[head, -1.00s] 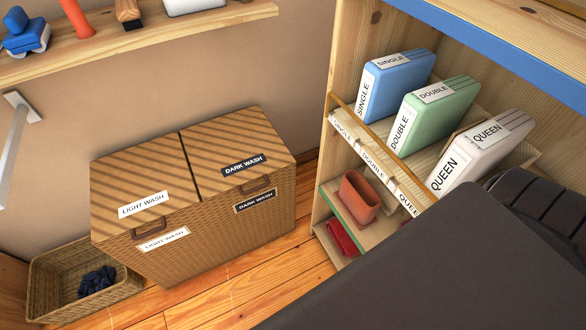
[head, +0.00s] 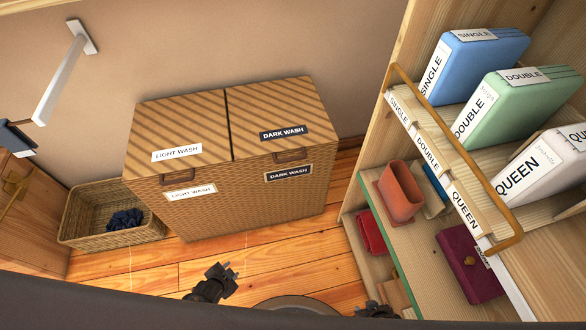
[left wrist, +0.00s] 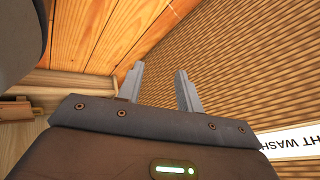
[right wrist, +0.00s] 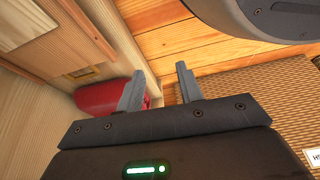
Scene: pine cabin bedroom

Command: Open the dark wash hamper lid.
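The woven hamper (head: 250,205) stands against the wall with two lids side by side, both shut. The dark wash lid (head: 270,104) is the right one, with a black "DARK WASH" label on top and a brown handle (head: 292,156) at its front edge. The light wash lid (head: 180,122) is on the left. My left gripper (head: 222,272) is open and empty, in front of the hamper and apart from it; its fingers show in the left wrist view (left wrist: 160,82). My right gripper (head: 375,309) is low, near the shelf; the right wrist view (right wrist: 160,84) shows it open and empty.
A wicker basket (head: 85,230) with dark cloth (head: 125,219) stands left of the hamper. The wooden shelf unit (head: 440,250) on the right holds labelled bedding, a terracotta pot (head: 400,191) and a red item (head: 370,232). Wooden floor (head: 300,265) is clear before the hamper.

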